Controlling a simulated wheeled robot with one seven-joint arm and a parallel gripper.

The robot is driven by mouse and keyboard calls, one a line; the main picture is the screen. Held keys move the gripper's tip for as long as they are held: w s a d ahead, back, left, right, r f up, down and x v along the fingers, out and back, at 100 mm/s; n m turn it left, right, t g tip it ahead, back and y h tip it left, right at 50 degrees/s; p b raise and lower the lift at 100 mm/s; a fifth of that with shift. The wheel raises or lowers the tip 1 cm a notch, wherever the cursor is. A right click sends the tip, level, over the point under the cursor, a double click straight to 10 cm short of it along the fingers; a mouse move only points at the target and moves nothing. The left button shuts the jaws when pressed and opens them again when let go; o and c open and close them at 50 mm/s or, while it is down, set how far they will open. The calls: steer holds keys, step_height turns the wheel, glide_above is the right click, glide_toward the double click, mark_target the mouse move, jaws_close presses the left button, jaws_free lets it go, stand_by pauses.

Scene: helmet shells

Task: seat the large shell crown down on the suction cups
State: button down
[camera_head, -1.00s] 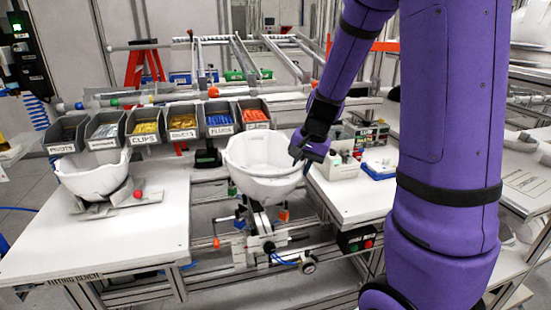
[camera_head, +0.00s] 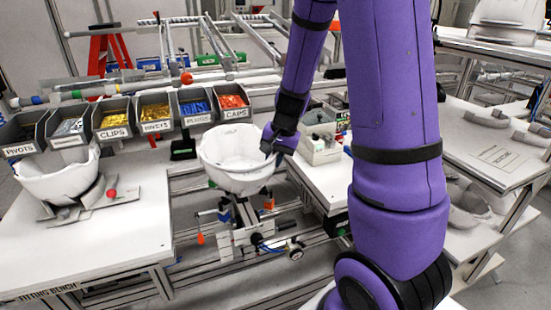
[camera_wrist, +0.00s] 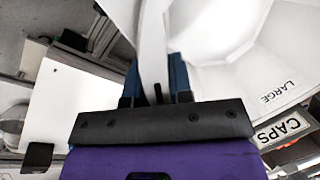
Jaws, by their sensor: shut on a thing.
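The large white shell (camera_head: 238,178) is a bowl with its opening up and crown down, over the fixture (camera_head: 243,232) in the gap between the benches. My gripper (camera_head: 276,142) is shut on the shell's right rim. In the wrist view, my gripper's fingers (camera_wrist: 157,82) pinch the white wall, and the shell's inner face (camera_wrist: 235,65) bears the word LARGE. The suction cups are hidden beneath the crown, and I cannot tell whether the crown touches them.
Another white shell (camera_head: 62,184) sits opening up on a grey stand on the left bench (camera_head: 120,240). Labelled bins (camera_head: 155,115) line the back. A caddy (camera_head: 320,148) stands on the right bench close to my gripper. Shelves with more pieces stand at right.

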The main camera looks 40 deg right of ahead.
steer(key=shift+w+d+f, duration=0.2)
steer(key=shift+w+f, duration=0.15)
steer(key=shift+w, duration=0.4)
steer(key=shift+w+d+f, duration=0.25)
steer(key=shift+w+f, duration=0.05)
steer(key=shift+w, duration=0.45)
steer(key=shift+w+d+f, duration=0.2)
steer(key=shift+w+f, duration=0.15)
steer(key=shift+w, duration=0.4)
steer(key=shift+f, duration=1.95)
steer(key=c, duration=0.9)
jaws_free()
steer(key=shift+c, duration=0.2)
steer(key=shift+r, duration=0.1)
steer(key=v, duration=1)
steer(key=shift+d+r, duration=0.1)
steer(key=shift+r, duration=0.15)
